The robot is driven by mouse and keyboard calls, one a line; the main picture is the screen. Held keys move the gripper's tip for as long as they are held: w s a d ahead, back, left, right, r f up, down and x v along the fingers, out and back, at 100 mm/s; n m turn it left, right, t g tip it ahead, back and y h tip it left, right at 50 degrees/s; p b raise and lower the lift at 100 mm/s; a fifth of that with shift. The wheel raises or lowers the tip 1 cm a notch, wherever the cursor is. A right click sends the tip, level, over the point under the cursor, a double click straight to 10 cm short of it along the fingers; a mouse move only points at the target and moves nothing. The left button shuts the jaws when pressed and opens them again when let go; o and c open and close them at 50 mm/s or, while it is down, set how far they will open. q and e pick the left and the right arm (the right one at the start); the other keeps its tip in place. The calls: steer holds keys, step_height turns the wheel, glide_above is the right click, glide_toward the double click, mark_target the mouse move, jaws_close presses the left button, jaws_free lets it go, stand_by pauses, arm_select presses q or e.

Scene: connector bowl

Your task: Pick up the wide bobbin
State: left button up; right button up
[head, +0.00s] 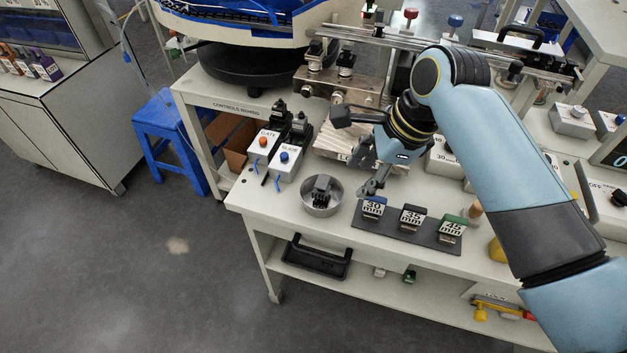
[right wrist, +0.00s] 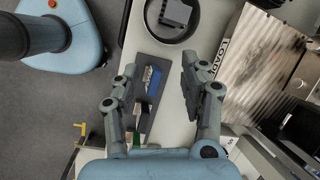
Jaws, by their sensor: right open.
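Three labelled pieces stand in a row on a dark mat (head: 392,234) at the table's front edge: a blue-topped one (head: 374,207) marked 30 mm, a black one (head: 411,216), and a green-topped one (head: 451,229). No piece is marked as a bobbin, so I cannot tell which is the wide one. My right gripper (head: 369,173) is open and empty, above the table just behind the blue-topped piece. In the right wrist view the blue piece (right wrist: 152,78) shows between the spread fingers, below them and apart. My left gripper is not in view.
A metal bowl (head: 321,207) with dark connectors stands left of the mat. Two switch boxes, one with an orange button (head: 263,142) and one with a blue button (head: 285,163), are behind it. A black tray (head: 318,258) lies on the lower shelf.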

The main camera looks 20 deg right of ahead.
mark_target(324, 182)
steer(key=w+a+r+m, duration=0.3)
steer(key=w+m, duration=0.1)
steer(key=shift+y, duration=0.3)
steer(key=x, duration=0.5)
steer(key=shift+s+a+f, duration=0.15)
steer(key=shift+s+f, duration=0.05)
steer(key=shift+f, duration=0.2)
steer(key=x, duration=0.5)
steer(key=shift+s+d+f, duration=0.2)
steer(key=shift+s+d, duration=0.05)
steer(key=shift+s, duration=0.05)
steer(key=shift+c, duration=0.4)
steer(key=c, duration=0.4)
